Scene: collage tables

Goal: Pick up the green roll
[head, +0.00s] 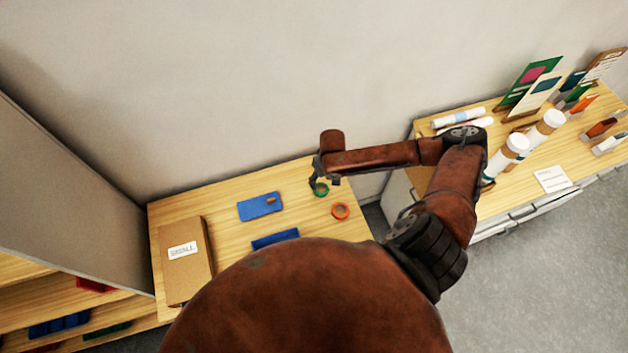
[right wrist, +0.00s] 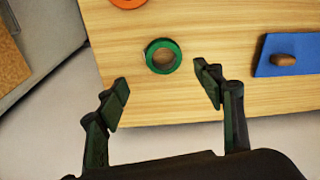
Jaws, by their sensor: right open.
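The green roll (head: 321,190) lies flat on the wooden table near its back right corner, just below my right gripper (head: 322,181) in the head view. In the right wrist view the green roll (right wrist: 163,56) shows as a whole ring with wood visible through its hole. My right gripper (right wrist: 167,88) is open and empty there. Its two fingertips sit on either side of the roll's near side, apart from it. I cannot tell the exact height of the fingers above the table. My left gripper is not in view.
An orange roll (head: 340,211) lies close to the green one. A blue board (head: 260,206) with a brown piece on it lies to the left. A cardboard box (head: 185,262) stands at the table's left. A second table (head: 480,128) with tubes and cards is at right.

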